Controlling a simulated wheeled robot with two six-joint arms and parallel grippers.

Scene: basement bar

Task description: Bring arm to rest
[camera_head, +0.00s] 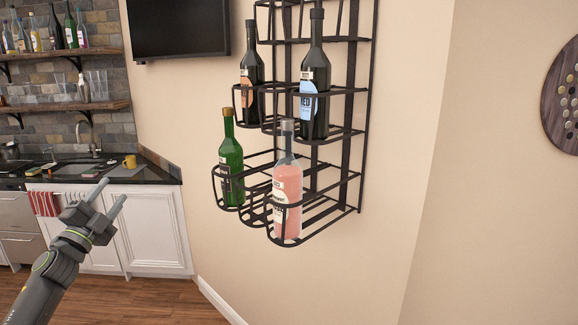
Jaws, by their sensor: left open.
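My left gripper (107,199) is in the lower left of the head view, its arm coming in from the bottom left corner. Its two fingers are spread apart and nothing is between them. It is in front of the white cabinets, well to the left of the wall rack. My right gripper is not in view.
A black wire rack (348,150) on the beige wall holds a pink bottle (287,190), a green bottle (231,165) and two dark bottles. A counter (155,177) with a yellow mug (130,161) stands at left. Wooden floor (160,300) shows below.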

